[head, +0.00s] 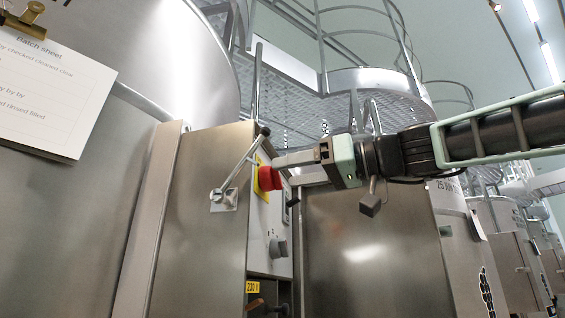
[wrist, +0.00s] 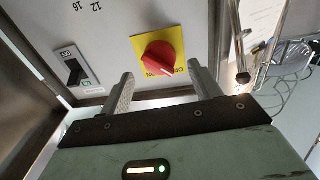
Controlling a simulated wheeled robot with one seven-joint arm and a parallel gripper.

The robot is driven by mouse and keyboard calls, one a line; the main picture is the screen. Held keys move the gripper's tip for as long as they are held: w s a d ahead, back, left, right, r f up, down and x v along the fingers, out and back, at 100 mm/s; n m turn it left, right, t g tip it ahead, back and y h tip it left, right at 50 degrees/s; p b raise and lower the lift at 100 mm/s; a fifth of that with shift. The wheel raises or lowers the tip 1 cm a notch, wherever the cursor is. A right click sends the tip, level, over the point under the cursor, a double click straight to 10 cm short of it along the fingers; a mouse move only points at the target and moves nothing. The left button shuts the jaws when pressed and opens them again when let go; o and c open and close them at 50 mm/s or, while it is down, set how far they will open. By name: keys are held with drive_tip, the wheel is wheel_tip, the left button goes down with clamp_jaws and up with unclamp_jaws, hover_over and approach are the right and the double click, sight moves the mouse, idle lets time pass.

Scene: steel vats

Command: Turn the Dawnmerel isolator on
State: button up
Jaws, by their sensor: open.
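A red rotary knob on a yellow plate, which looks like the isolator, is on the grey control panel in the head view (head: 267,178). It also shows in the wrist view (wrist: 162,56), with black lettering partly covered by the knob. I cannot tell its on or off position, and no Dawnmerel name is readable. My gripper (head: 286,171) points at the panel, its fingertips close to the knob. In the wrist view my gripper (wrist: 160,82) is open and empty, with the knob ahead between its fingers. I cannot tell whether a finger touches it.
A metal lever (head: 241,160) with a black ball end stands out from the cabinet beside the knob. A black rocker switch (wrist: 73,68) is left of the knob in the wrist view. A grey dial (head: 277,248) sits lower on the panel. Steel vats stand around.

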sight(268, 179)
drive_tip(key=shift+p+x, duration=0.4)
drive_tip(key=shift+x, duration=1)
drive_tip(key=c, duration=1)
